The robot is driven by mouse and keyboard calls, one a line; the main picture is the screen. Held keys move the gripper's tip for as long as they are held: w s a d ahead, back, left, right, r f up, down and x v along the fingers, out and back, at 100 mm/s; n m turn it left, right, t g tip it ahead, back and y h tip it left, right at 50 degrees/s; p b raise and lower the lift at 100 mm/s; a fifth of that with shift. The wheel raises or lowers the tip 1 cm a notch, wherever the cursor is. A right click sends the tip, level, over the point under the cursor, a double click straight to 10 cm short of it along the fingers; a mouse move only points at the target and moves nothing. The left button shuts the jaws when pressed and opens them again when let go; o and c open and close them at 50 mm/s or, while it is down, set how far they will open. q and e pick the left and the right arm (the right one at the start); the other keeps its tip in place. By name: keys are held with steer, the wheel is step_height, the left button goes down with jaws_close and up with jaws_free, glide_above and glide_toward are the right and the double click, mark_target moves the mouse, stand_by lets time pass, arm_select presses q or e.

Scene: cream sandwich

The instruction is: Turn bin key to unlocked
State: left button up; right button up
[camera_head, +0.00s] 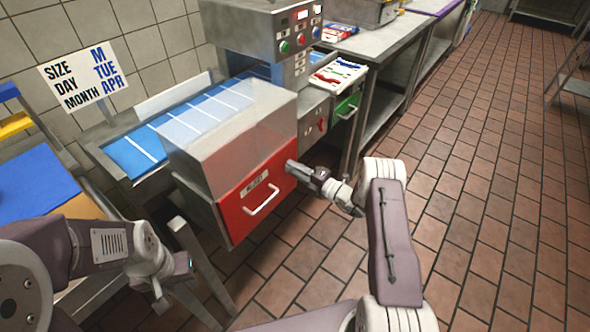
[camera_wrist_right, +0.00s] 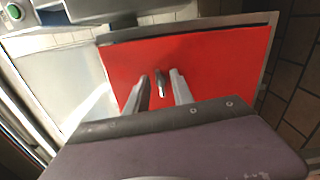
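The red bin front (camera_head: 240,216), with a white handle (camera_head: 262,199) and a label, sits below a clear cover beside the conveyor. My right gripper (camera_head: 292,167) is at its upper right corner. In the right wrist view the two fingers of my right gripper (camera_wrist_right: 159,76) point at the red bin front (camera_wrist_right: 215,60). A small metallic key (camera_wrist_right: 161,87) stands out from the panel between the fingers, with a gap on each side. My left gripper (camera_head: 160,292) hangs low at the left, away from the bin; its fingers are too small to read.
The clear cover (camera_head: 220,130) stands over the bin, next to the blue conveyor (camera_head: 130,157). A control box with buttons (camera_head: 285,45) rises behind. A green-fronted drawer (camera_head: 347,106) is at the back right. The tiled floor (camera_head: 480,180) at the right is clear.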

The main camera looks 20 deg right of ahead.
steer(key=p+v, duration=0.1)
steer(key=v, duration=0.8)
stand_by(0.3)
